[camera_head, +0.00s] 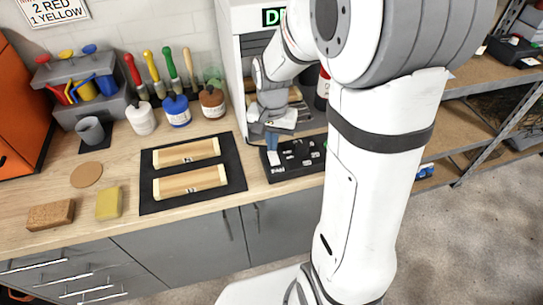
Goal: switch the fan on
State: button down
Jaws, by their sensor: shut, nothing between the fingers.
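My gripper (272,155) points down, shut and empty, in front of the white cabinet (229,62) with a dark sign that my arm partly covers. Its fingertips are at the left end of a black panel (310,158) with small pale markings and knob-like parts, on the counter's front edge. I cannot tell whether the fingers touch the panel. No fan can be made out; my arm hides part of the cabinet, and the fan's switch cannot be told apart at this size.
A black mat (150,200) with two wooden boards lies left of my gripper. Several bottles and brushes stand behind it. A sponge (109,203), a brick-like block (50,215) and a grey cup (90,130) are further left. Metal shelving (480,140) stands at the right.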

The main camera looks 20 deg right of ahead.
aim_at(272, 154)
jog(key=shift+f+b, duration=0.7)
jog(key=shift+f, duration=0.2)
dwell(0.4)
jog(key=shift+r, duration=0.1)
jog(key=shift+r+p, duration=2.65)
jog(key=shift+r, duration=0.75)
jog(key=s+r+n+t, duration=0.3)
jog(key=s+r+n, duration=0.3)
jog(key=s, duration=0.8)
jog(key=v, duration=0.3)
jog(key=shift+w+a, duration=0.15)
jog(key=shift+w, duration=0.1)
